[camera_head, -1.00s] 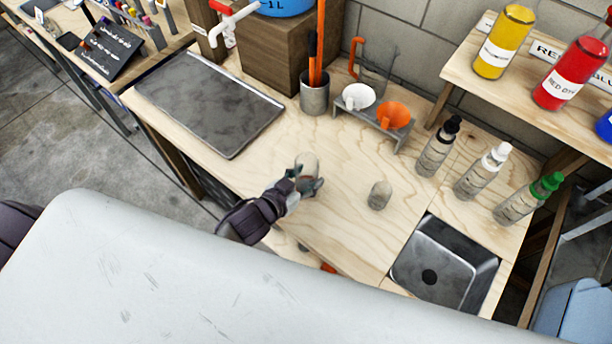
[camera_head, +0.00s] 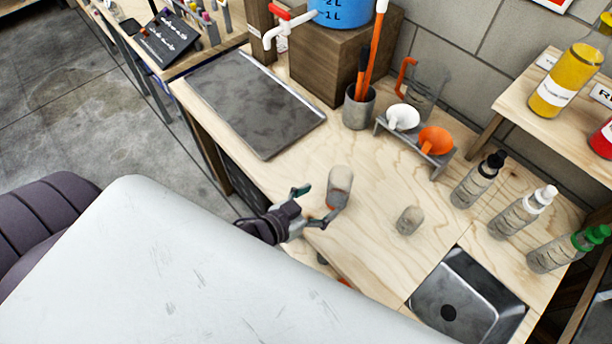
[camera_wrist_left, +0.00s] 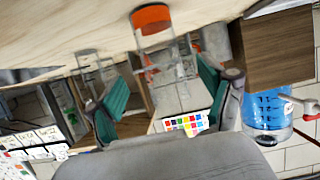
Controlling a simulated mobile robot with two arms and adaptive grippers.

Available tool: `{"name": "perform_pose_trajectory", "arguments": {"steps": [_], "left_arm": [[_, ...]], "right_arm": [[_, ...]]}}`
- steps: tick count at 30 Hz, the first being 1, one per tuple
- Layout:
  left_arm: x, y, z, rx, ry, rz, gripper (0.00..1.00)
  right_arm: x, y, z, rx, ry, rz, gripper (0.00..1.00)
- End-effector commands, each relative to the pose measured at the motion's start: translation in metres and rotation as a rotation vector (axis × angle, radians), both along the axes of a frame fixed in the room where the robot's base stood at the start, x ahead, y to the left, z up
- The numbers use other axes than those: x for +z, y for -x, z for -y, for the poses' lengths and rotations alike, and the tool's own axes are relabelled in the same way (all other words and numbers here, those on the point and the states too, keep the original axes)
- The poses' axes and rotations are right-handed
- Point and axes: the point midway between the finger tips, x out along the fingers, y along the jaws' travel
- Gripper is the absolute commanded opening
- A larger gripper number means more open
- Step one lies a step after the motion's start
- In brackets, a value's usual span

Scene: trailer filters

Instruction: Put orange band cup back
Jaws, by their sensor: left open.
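The orange band cup (camera_head: 340,181) is a small clear cup standing on the wooden workbench. Its orange band (camera_wrist_left: 151,18) shows plainly in the left wrist view, where the picture is upside down. My left gripper (camera_head: 318,204) is open just short of the cup, with its teal-padded fingers spread. In the left wrist view the cup lies ahead between the open fingers (camera_wrist_left: 162,90), apparently clear of them. A second clear cup (camera_head: 410,220) stands to the right on the bench. My right gripper is not in view.
A grey tray (camera_head: 255,100) lies at the back left. A rack (camera_head: 440,157) with white and orange funnels stands behind the cups, beside a tool holder (camera_head: 359,108). Several bottles (camera_head: 478,180) line the right side, near a sink (camera_head: 468,295). Bare bench surrounds the cups.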

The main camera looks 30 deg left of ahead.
Motion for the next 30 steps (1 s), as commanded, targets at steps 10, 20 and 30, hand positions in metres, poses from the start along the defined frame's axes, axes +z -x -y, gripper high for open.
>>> {"name": "perform_pose_trajectory", "arguments": {"steps": [10,20,30], "left_arm": [[0.016,0.037,-0.013,-0.001,0.001,0.001,0.81],[0.018,0.039,-0.014,0.000,-0.001,0.001,0.81],[0.017,0.037,-0.015,0.013,-0.007,-0.009,0.81]], "right_arm": [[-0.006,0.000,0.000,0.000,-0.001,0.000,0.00],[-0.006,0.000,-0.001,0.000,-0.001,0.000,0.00],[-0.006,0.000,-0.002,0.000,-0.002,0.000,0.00]]}}
